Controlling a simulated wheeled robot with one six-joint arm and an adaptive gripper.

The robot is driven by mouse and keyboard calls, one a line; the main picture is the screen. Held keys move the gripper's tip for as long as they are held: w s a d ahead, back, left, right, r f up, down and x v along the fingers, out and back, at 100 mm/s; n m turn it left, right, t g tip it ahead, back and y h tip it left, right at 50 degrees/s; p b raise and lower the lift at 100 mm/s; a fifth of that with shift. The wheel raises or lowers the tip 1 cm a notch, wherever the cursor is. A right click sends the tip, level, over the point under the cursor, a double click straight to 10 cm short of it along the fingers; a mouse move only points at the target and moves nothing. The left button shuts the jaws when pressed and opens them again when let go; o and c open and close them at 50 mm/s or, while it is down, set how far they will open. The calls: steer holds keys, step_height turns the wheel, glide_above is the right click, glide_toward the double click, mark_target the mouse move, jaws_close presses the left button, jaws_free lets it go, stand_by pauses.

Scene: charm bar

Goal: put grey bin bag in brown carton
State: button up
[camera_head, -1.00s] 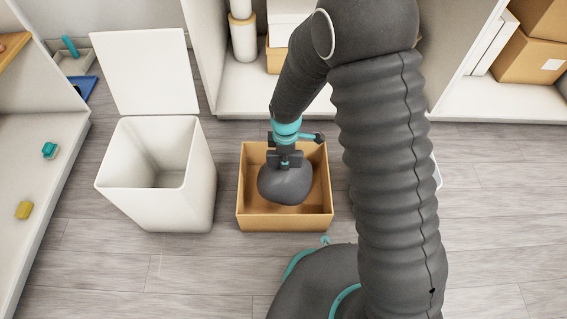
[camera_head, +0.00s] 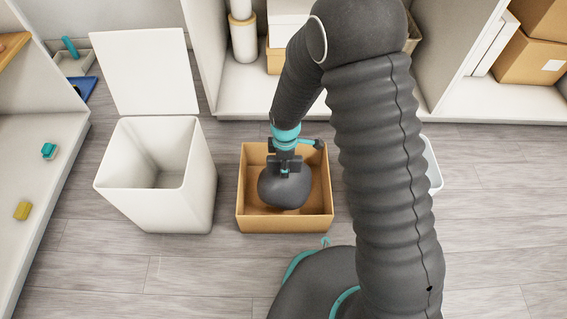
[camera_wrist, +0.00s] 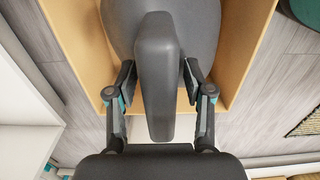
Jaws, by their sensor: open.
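The grey bin bag (camera_head: 285,188) is inside the brown carton (camera_head: 286,224), which stands open on the floor. The bag sits toward the carton's middle, with bare carton floor showing around it. My gripper (camera_head: 285,168) is over the bag's top, down at the carton's opening. In the wrist view my gripper (camera_wrist: 158,82) has its two fingers apart, one on each side of the bag's upright neck (camera_wrist: 156,75). A gap shows between the neck and each finger. The bag's underside is hidden.
A white bin (camera_head: 160,210) with its lid up stands left of the carton. A white container (camera_head: 433,165) is partly hidden behind my arm at right. Shelves line the left and back. Grey floor is clear in front of the carton.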

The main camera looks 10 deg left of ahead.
step_height(320, 180, up, 11)
steer(key=shift+r+p, duration=0.2)
steer(key=shift+p, duration=0.8)
steer(key=shift+r, duration=0.45)
steer(key=shift+w+d+r, duration=0.1)
steer(key=shift+d+r, duration=0.05)
steer(key=s+d+r+m+t, duration=0.25)
steer(key=d+r+m, duration=0.65)
steer(key=d+r, duration=0.7)
steer(key=s+d+r+m+t, duration=0.3)
steer(key=s+d+r+m, duration=0.6)
steer(key=s+d+m, duration=0.2)
steer(key=s, duration=0.2)
steer(key=shift+s+m, duration=0.4)
